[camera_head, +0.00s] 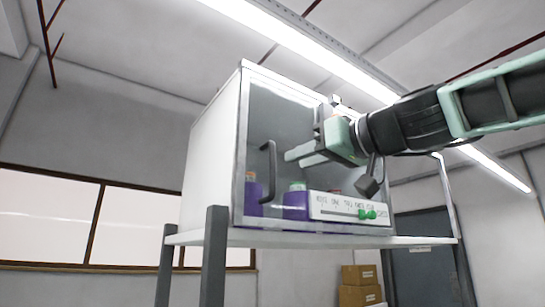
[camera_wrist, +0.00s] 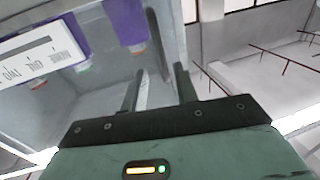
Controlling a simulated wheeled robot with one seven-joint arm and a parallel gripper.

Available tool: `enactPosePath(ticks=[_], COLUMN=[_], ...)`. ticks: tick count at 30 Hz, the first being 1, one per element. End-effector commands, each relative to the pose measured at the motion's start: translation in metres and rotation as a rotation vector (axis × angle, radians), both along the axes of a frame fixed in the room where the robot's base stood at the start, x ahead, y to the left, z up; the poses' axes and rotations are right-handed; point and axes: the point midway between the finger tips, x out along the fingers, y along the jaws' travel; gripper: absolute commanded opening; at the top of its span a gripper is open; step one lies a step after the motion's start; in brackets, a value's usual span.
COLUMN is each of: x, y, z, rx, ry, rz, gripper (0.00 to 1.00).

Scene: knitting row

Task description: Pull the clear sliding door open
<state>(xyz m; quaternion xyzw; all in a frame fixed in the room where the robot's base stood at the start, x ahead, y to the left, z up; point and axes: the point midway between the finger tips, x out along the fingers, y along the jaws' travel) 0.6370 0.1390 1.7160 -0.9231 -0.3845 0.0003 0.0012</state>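The clear sliding door (camera_head: 283,125) forms the front of a white cabinet (camera_head: 212,150) and appears shut. A dark vertical bar handle (camera_head: 268,172) is near its left edge. My gripper (camera_head: 296,157) is in front of the door, just right of the handle, with its fingers pointing left towards it. In the wrist view my gripper (camera_wrist: 159,68) is open and empty. There the handle (camera_wrist: 155,38) shows ahead, its near end lined up between the two fingertips. The fingers do not appear closed on it; I cannot tell if either touches it.
Purple bottles (camera_head: 295,203) stand inside behind the pane. A white label strip (camera_head: 345,207) with green parts is at the lower right front. The cabinet sits on a white shelf (camera_head: 330,241) with grey posts (camera_head: 214,260). Cardboard boxes (camera_head: 360,296) are low behind. The space left of the cabinet is clear.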

Motion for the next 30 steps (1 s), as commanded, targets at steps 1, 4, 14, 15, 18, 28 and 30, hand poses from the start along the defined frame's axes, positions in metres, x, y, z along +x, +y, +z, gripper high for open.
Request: enactPosePath(ticks=[1,4,14,15,18,28,30], x=[0.008,0.023,0.056,0.057,0.06,0.06,0.06], y=[0.009,0.024,0.056,0.058,0.061,0.061,0.061], z=[0.003,0.003,0.001,0.001,0.0,0.0,0.0], rx=[-0.002,-0.002,0.0,0.0,-0.001,-0.001,-0.001], ry=[0.004,0.004,0.001,0.001,-0.001,-0.001,-0.001], rz=[0.002,0.002,0.001,0.001,0.001,0.001,0.001], gripper=[0.29,0.29,0.29,0.29,0.29,0.1,0.0])
